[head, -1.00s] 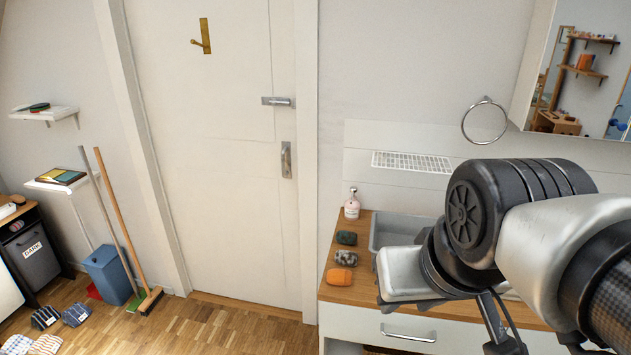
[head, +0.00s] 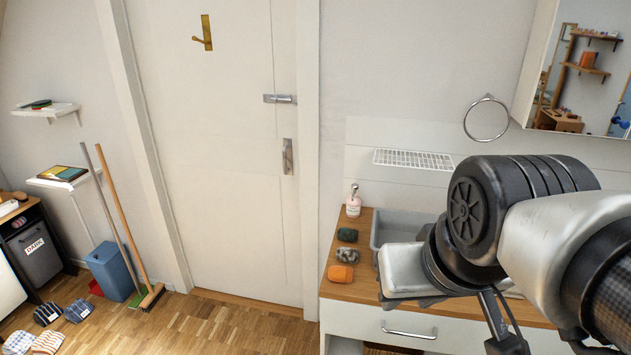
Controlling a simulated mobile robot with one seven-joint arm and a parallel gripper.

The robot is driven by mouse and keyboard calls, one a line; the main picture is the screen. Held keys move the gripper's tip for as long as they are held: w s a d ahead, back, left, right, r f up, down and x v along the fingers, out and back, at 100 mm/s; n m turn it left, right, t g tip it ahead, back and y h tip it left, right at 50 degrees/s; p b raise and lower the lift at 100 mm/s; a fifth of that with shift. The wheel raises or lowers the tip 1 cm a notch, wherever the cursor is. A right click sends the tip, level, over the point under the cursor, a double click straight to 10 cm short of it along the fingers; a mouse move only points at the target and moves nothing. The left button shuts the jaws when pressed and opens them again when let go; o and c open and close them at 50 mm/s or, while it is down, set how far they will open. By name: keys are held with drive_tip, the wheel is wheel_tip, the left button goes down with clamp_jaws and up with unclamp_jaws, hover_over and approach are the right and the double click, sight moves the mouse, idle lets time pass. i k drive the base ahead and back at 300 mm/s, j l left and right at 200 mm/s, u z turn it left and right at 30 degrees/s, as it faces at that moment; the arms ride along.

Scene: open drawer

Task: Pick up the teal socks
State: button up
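Three rolled, sock-like bundles lie in a column on the left end of the wooden countertop (head: 366,225). The back one is a dark green-teal bundle (head: 347,235), most likely the teal socks, though its colour is hard to tell. Behind the front one is a grey patterned bundle (head: 347,257), and the front one is an orange bundle (head: 340,274). My arm's end (head: 405,272) hangs to the right of them, over the counter, apart from all three. Its fingers cannot be made out, so whether it is open or shut does not show.
A pump bottle (head: 353,205) stands behind the bundles. A grey basin (head: 390,231) lies to the right, partly behind my arm. A drawer front with a metal handle (head: 409,333) is below the counter.

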sight(344, 234)
drive_tip(key=l+z, duration=0.1)
drive_tip(key=z, duration=0.4)
drive_tip(key=i+j+u, duration=0.1)
drive_tip(key=j+u, duration=0.3)
drive_tip(key=i+j+u, duration=0.15)
drive_tip(key=u, duration=0.25)
drive_tip(key=i+j+u, duration=0.15)
drive_tip(key=j+u, duration=0.3)
drive_tip(key=i+u, duration=0.2)
drive_tip(key=u, duration=0.2)
drive_tip(key=i+j+u, duration=0.2)
drive_tip(key=i+j, duration=0.15)
drive_tip(key=i+j+u, duration=0.25)
drive_tip(key=i, duration=0.35)
drive_tip(key=i+l+z, duration=0.1)
drive_tip(key=z, duration=0.3)
drive_tip(key=i+z, duration=0.25)
drive_tip(key=z, duration=0.15)
drive_tip(key=i+z, duration=0.15)
drive_tip(key=z, duration=0.25)
drive_tip(key=i+j+z, duration=0.1)
drive_tip(key=z, duration=0.35)
drive_tip(key=i, duration=0.05)
